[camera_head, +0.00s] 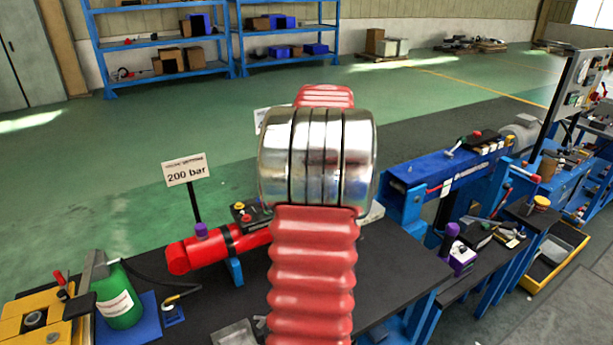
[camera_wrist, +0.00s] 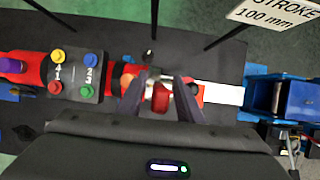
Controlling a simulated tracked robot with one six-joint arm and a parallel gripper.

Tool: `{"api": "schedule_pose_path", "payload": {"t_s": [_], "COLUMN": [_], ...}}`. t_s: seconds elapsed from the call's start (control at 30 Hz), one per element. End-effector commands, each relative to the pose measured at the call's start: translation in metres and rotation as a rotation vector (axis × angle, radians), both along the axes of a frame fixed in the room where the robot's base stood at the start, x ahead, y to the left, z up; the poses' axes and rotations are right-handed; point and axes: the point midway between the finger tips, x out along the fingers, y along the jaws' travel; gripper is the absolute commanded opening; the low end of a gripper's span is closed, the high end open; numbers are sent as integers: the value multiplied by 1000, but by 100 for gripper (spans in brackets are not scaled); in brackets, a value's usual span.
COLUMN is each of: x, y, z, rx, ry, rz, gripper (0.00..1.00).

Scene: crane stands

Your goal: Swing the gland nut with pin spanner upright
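In the wrist view, a red grip (camera_wrist: 160,98), which I take to be the pin spanner's handle, shows between the two dark fingers of my gripper (camera_wrist: 162,84). The fingers are apart, one on each side of it. A narrow gap seems to show at its right, so I cannot see firm contact. Bright metal shows at its far end. The gland nut is mostly hidden behind the fingers. The red cylinder (camera_wrist: 120,76) lies across the bench, with a pale rod (camera_wrist: 222,93) out to its right. In the head view, my arm hides the gripper and spanner; the cylinder's left end (camera_head: 190,254) shows.
A block with coloured knobs (camera_wrist: 76,75) sits on the cylinder, left of my gripper. A blue bracket (camera_wrist: 272,95) stands at the right. The 200 bar sign (camera_head: 185,169) rises behind the bench.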

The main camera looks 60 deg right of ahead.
Motion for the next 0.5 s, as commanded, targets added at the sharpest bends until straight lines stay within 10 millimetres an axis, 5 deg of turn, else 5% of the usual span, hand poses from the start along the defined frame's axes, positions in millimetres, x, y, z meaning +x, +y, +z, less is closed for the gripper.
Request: {"api": "schedule_pose_path", "payload": {"t_s": [0.5], "x": [-31], "y": [20], "z": [81], "rx": [-5], "ry": [-1], "rz": [-2], "gripper": [33]}}
